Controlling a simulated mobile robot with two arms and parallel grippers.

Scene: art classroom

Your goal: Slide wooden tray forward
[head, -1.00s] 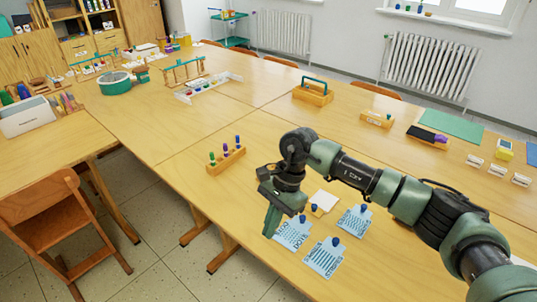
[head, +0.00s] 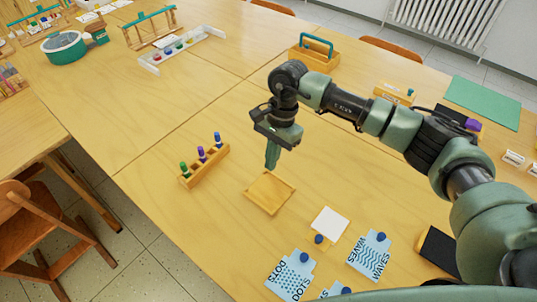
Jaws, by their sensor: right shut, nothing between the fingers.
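A small, shallow, square wooden tray (head: 270,193) lies on the wooden table, low in the middle of the head view. It looks empty. My right gripper (head: 271,164) points down just beyond the tray's far edge. It is shut with nothing in it. I cannot tell whether its fingertips touch the table or the tray. My left gripper is not in view.
A wooden holder (head: 206,165) with green, purple and blue pegs stands left of the tray. A white card (head: 328,224) and blue DOTS (head: 289,275) and WAVES (head: 368,255) cards lie nearer. Bare table surrounds the tray's left and near sides.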

